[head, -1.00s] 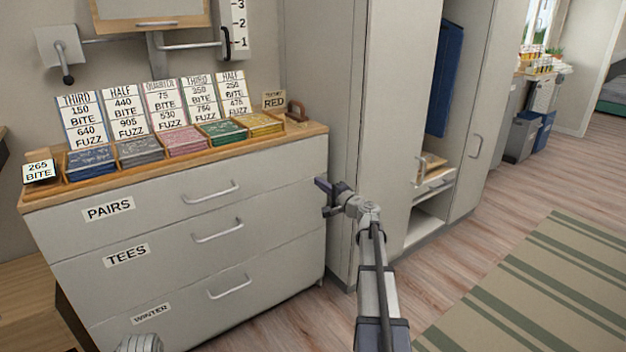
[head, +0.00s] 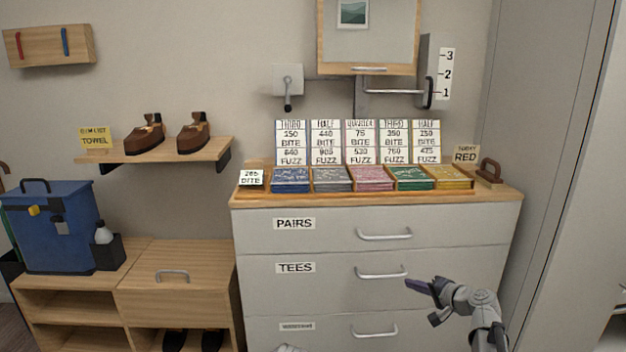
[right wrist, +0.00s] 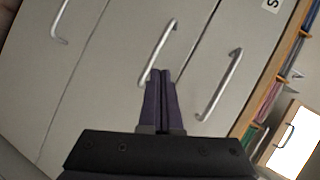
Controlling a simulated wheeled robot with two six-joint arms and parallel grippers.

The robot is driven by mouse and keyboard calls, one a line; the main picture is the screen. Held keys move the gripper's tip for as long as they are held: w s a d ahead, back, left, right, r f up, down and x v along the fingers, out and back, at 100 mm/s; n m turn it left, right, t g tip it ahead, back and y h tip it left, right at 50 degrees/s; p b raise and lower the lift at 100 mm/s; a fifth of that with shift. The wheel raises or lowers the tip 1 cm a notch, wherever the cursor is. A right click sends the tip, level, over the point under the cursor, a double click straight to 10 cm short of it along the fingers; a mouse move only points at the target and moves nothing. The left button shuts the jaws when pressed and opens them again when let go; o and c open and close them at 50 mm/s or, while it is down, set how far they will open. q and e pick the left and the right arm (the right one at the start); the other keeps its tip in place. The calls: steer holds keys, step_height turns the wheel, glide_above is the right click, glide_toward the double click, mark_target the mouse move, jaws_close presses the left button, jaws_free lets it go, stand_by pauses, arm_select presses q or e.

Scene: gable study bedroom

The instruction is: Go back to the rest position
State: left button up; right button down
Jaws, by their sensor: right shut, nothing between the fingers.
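My right gripper (head: 432,300) is in front of the dresser (head: 345,238), before the drawer marked TEES at its right side. It is shut and empty. In the right wrist view my right gripper (right wrist: 158,75) shows its two dark fingers together, pointing at the drawer fronts, with the tips over a drawer handle (right wrist: 162,50) in the picture. I cannot tell how far the tips are from it. My left gripper is not in view; only a small grey piece, perhaps of my own arm, shows at the bottom edge of the head view.
The dresser top holds card trays (head: 332,179) and a small 265 BITE sign (head: 251,179). A tall cabinet (head: 570,180) stands close on the right. A low wooden bench (head: 180,300) with a blue bag (head: 55,225) stands on the left, under a shoe shelf (head: 160,151).

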steer(key=s+a+f+n+g, duration=0.45)
steer(key=s+a, duration=0.25)
steer(key=a, duration=0.3)
steer(key=s+a+f+n+g, duration=0.3)
steer(key=s+a+f, duration=0.3)
steer(key=a, duration=0.4)
steer(key=s+a+f+n+g+h, duration=0.2)
steer(key=s+n+h, duration=0.15)
steer(key=s, duration=0.55)
steer(key=s+a+f+n+g+h, duration=0.1)
steer(key=s+n+g+h, duration=0.2)
steer(key=s, duration=0.6)
step_height(320, 180, up, 36)
steer(key=m+h+p, duration=0.1)
steer(key=p, duration=3.5)
steer(key=shift+s, duration=0.15)
steer(key=shift+a, duration=0.1)
